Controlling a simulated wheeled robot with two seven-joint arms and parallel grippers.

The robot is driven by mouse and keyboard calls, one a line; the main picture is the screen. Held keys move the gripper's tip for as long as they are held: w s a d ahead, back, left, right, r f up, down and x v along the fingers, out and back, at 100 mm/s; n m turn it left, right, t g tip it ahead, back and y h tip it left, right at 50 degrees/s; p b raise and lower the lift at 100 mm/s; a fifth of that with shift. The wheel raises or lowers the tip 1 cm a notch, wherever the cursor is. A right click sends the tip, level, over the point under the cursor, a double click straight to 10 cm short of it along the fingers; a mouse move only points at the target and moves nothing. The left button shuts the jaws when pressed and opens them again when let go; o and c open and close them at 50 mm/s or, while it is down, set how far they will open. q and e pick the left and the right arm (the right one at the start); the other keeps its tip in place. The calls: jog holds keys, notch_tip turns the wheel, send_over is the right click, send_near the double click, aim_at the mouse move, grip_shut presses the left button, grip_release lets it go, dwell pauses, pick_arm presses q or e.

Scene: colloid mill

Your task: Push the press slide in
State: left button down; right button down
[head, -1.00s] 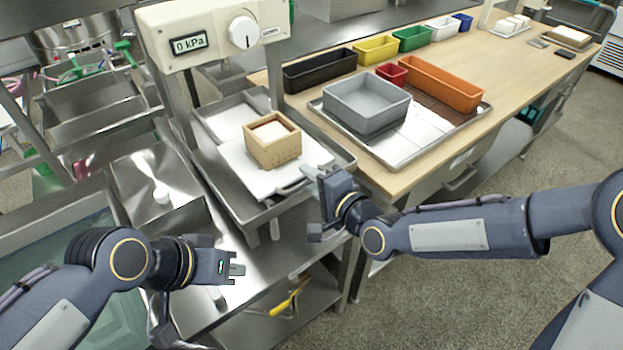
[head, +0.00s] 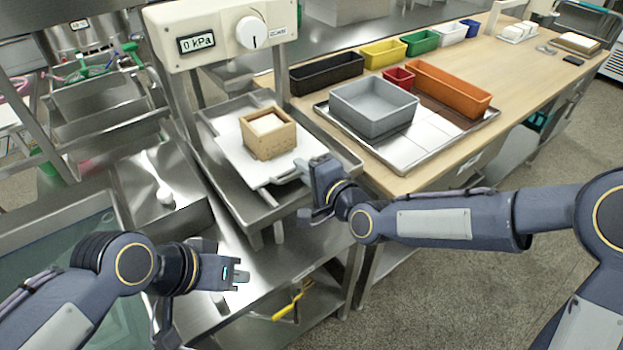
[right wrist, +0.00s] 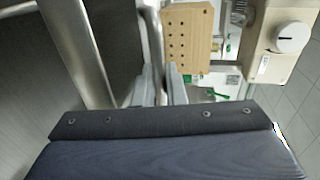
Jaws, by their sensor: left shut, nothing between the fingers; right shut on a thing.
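The press slide (head: 247,167) is a flat white plate with a handle at its front right, lying in the metal tray of the press (head: 230,30). A light wooden box mould (head: 268,145) with white content stands on the slide. It also shows in the right wrist view (right wrist: 187,45), with rows of small holes. My left gripper (head: 242,276) is shut and empty, low over the steel shelf, away from the slide.
The press gauge reads 0 kPa beside a white dial (head: 250,31). Right of the press, a wooden counter bears a grey bin (head: 374,106) in a metal tray (head: 455,127). Coloured bins stand behind. A sink (head: 90,235) is at left.

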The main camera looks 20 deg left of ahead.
jog(key=shift+s+d, duration=0.1)
jog(key=shift+s, duration=0.05)
jog(key=c, duration=1.6)
grip_release()
jog(key=v, duration=0.7)
jog(key=shift+s+d, duration=0.2)
jog(key=shift+d, duration=0.1)
